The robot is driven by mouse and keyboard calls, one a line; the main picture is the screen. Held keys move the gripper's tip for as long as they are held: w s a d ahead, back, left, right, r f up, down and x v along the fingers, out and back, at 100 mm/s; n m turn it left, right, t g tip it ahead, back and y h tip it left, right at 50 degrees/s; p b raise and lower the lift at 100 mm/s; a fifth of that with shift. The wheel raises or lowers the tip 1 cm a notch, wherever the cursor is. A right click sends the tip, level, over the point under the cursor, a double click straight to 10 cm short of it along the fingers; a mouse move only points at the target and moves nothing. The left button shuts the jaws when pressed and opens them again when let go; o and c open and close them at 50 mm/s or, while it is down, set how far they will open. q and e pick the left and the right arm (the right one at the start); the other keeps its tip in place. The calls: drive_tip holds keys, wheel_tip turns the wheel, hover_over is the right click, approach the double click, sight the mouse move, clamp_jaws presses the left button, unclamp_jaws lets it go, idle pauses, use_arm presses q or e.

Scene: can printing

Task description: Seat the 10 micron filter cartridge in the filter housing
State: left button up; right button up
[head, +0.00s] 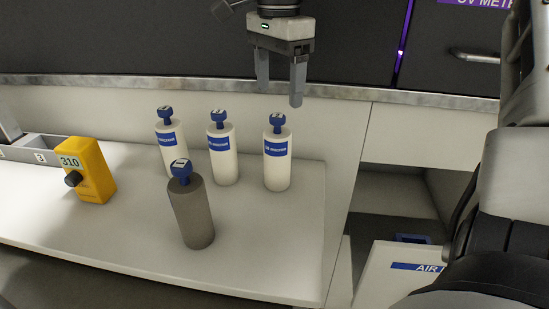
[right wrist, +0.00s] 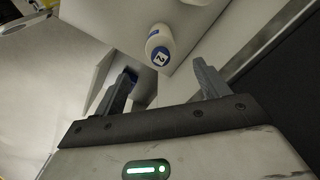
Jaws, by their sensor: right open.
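Three white cartridges with blue caps and blue labels stand upright on the white counter: left (head: 171,152), middle (head: 223,165) and right (head: 277,172). The labels end in "micron", but the figures are too small to read surely. A grey-brown cartridge (head: 191,215) with a blue cap stands in front of them. My right gripper (head: 280,98) is open and empty, pointing down above and behind the right cartridge, touching nothing. In the right wrist view, a white cartridge with "2" on its cap (right wrist: 159,48) shows beyond the open fingers (right wrist: 165,72). I cannot make out the filter housing surely.
A yellow device (head: 87,171) marked 310 with a black knob stands at the counter's left. A grey tray (head: 45,142) is behind it. An open compartment (head: 395,205) and a panel marked "AIR" (head: 395,280) lie right of the counter. The counter's front right is clear.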

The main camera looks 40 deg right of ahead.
sight(277, 126)
wheel_tip(277, 126, down, 10)
drive_tip(key=shift+f, duration=0.2)
drive_tip(key=c, duration=1.4)
drive_tip(key=shift+c, duration=0.2)
drive_tip(key=shift+r, duration=0.1)
drive_tip(key=shift+a+r, duration=0.1)
drive_tip(key=shift+r, duration=0.1)
wheel_tip(277, 126, up, 7)
drive_tip(key=shift+f, duration=0.2)
drive_tip(key=s+a+b, duration=0.3)
drive_tip(key=s+a, duration=0.9)
drive_tip(key=a, duration=0.3)
drive_tip(key=shift+s+a, duration=0.2)
drive_tip(key=shift+a, duration=0.05)
